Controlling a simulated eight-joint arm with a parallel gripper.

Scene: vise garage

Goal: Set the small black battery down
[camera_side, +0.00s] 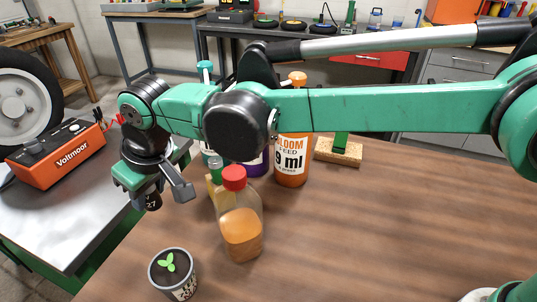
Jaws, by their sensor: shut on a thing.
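My gripper (158,193) hangs at the left of the view, pointing down, and is shut on the small black battery (152,202). The battery is a dark cylinder with a pale "27" on it, and its upper part is hidden by the gripper. It appears near the left edge of the wooden table (380,230). It looks held above the surface, though its exact height is hard to tell.
A bottle with amber liquid and a red cap (240,225) stands right of my gripper. A potted seedling (174,275) stands in front. An orange bottle (292,160) and a sponge block (338,151) are behind. An orange Voltmoor box (60,152) sits on a metal table.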

